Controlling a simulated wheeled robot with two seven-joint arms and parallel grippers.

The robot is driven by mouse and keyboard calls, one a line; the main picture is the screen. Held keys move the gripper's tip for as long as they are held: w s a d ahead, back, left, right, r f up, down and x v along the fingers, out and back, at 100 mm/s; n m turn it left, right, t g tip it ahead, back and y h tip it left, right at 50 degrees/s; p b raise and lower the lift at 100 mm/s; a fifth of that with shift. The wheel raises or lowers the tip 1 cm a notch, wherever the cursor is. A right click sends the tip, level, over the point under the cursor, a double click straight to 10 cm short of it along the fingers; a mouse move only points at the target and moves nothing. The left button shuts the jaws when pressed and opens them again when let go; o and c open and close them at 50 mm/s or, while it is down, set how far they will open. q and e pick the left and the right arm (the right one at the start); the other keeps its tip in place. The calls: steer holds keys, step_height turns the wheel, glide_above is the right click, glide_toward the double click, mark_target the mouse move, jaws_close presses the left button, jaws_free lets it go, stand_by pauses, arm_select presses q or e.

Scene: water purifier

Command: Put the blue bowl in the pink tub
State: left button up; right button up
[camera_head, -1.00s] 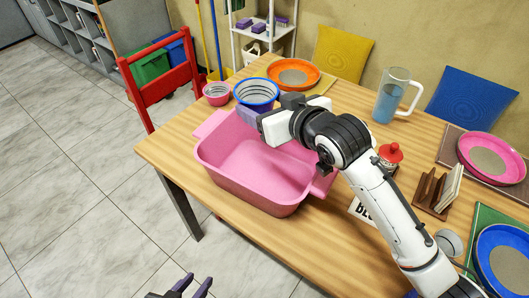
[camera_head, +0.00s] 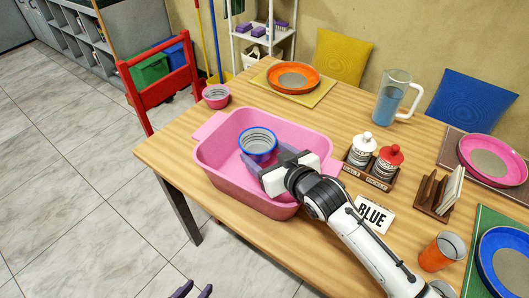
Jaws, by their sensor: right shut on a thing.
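The pink tub (camera_head: 222,182) stands on the near left part of the wooden table. The blue bowl (camera_head: 258,134), blue-rimmed with a grey ringed inside, is within the tub's outline, near its middle. My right gripper (camera_head: 266,158) reaches in over the tub's right side and is shut on the bowl's near side. The gripper hides part of the bowl, and I cannot tell whether the bowl touches the tub floor. My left gripper (camera_head: 190,291) shows only its fingertips at the bottom edge, apart and empty, over the floor.
A small pink bowl (camera_head: 216,96) stands behind the tub. An orange plate (camera_head: 294,76) lies on a yellow mat. A shaker rack (camera_head: 371,172), BLUE sign (camera_head: 372,213), napkin holder (camera_head: 434,193), orange cup (camera_head: 442,251) and pitcher (camera_head: 392,95) stand to the right.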

steer(key=shift+s+f, duration=0.1)
steer(key=shift+f, duration=0.55)
steer(key=o, duration=1.1)
steer(key=shift+f, duration=0.2)
steer(key=shift+s+f, duration=0.1)
steer(key=shift+r, duration=0.5)
steer(key=v, duration=1.2)
steer(key=shift+r+p, duration=0.4)
